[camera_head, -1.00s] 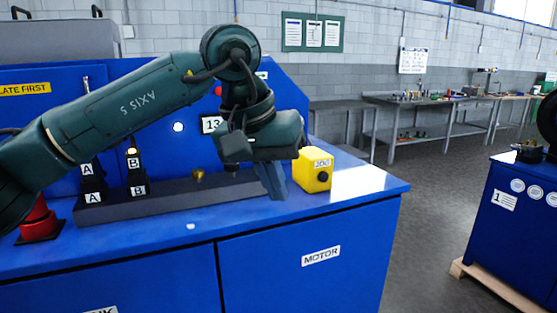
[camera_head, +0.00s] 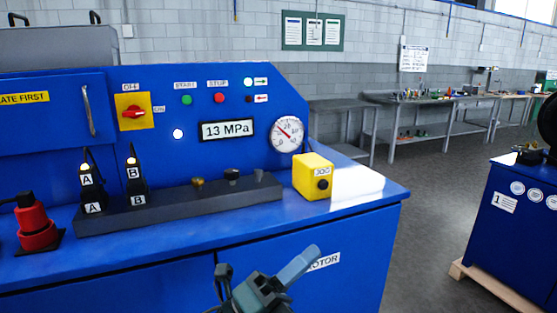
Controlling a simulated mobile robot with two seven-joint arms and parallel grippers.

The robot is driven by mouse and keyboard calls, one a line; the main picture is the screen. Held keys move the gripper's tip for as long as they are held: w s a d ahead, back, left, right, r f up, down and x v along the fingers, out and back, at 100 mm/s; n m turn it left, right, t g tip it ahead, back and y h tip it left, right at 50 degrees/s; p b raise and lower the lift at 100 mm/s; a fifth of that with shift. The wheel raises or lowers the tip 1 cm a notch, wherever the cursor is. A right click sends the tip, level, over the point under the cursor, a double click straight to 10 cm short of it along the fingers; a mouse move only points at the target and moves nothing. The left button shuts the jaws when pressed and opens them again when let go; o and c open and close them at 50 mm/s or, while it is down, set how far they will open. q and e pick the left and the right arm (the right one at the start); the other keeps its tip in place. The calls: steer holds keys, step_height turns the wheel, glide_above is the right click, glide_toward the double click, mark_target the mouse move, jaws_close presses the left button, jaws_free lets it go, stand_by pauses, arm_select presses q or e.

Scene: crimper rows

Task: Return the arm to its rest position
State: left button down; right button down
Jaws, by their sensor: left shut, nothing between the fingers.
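My left gripper (camera_head: 296,267) is low in the picture, in front of the blue cabinet's MOTOR door, partly cut off by the bottom edge. Its fingers are together with nothing between them. It is apart from the control panel and the worktop. The rest of my left arm is out of view. My right arm does not show.
The blue bench (camera_head: 180,243) carries black levers A (camera_head: 91,187) and B (camera_head: 134,181), a yellow box (camera_head: 312,178) and a red device (camera_head: 37,226). Behind stand a gauge (camera_head: 287,134) and a 13 MPa display (camera_head: 227,130). A second blue cabinet (camera_head: 506,225) stands right.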

arm_select(q)
steer(key=s+a+f+n+t+y, duration=0.1)
steer(key=s+a+f+n+y, duration=0.1)
steer(key=a+f+n+y, duration=0.5)
steer(key=s+a+f+n+t+y+p, duration=0.15)
steer(key=f+n+y, duration=0.25)
steer(key=f+n, duration=0.6)
steer(key=s+a+f+n+t+y, duration=0.1)
steer(key=s+a+f+n+y, duration=0.1)
steer(key=a+f+n+y, duration=0.65)
steer(key=s+a+f+n+g, duration=0.1)
steer(key=s+f+n+g, duration=0.3)
steer(key=s+f+n, duration=0.3)
steer(key=shift+s+a+h, duration=0.15)
steer(key=shift+s+h, duration=0.3)
steer(key=shift+s, duration=0.75)
